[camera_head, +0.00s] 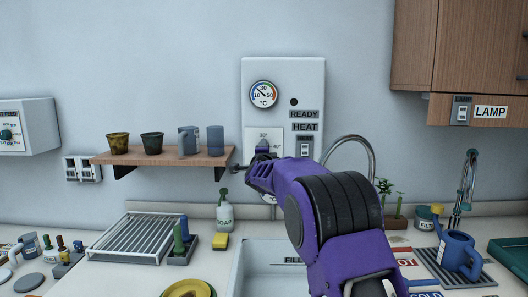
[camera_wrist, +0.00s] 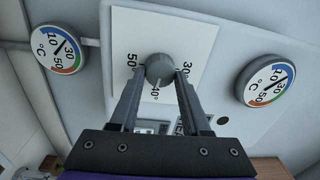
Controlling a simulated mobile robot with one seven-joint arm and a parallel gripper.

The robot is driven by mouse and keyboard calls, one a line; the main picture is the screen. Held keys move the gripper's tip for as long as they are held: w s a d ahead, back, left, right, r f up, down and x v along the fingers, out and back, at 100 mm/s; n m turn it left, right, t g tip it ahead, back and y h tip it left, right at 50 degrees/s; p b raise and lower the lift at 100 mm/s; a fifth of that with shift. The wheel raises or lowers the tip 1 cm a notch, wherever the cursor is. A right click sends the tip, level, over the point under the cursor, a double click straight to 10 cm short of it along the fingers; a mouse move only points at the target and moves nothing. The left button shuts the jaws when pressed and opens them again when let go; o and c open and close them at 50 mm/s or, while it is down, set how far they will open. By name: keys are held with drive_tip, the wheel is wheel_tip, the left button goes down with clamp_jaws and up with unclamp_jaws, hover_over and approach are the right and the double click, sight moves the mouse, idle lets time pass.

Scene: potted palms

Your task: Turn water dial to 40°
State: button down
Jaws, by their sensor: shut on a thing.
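The water dial is a round grey knob (camera_wrist: 160,68) on a white plate (camera_wrist: 190,30) marked 50°, 40° and 30° in the wrist view. My gripper (camera_wrist: 161,76) has a finger on each side of the knob and is shut on it. The 40° mark sits just below the knob, between the fingers. I cannot make out a pointer on the knob. In the head view, the plate (camera_head: 256,133) is on the white heater box (camera_head: 311,80), and my gripper (camera_head: 262,155) hides most of the dial.
A round gauge (camera_head: 263,94) is above the dial plate. Two gauges show in the wrist view, left (camera_wrist: 58,47) and right (camera_wrist: 270,80). A HEAT switch (camera_head: 304,146) is right of the dial. A shelf (camera_head: 160,157) with cups is at left, close to my gripper. A faucet (camera_head: 350,142) is behind my arm.

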drive_tip(key=shift+n, duration=0.6)
drive_tip(key=shift+c, duration=1.8)
unclamp_jaws()
drive_tip(key=shift+s, duration=0.1)
drive_tip(key=s+f+b, duration=0.1)
drive_tip(key=s+b, duration=0.1)
drive_tip(key=s, duration=1.5)
drive_tip(key=shift+b, duration=0.3)
drive_tip(key=shift+s, duration=0.1)
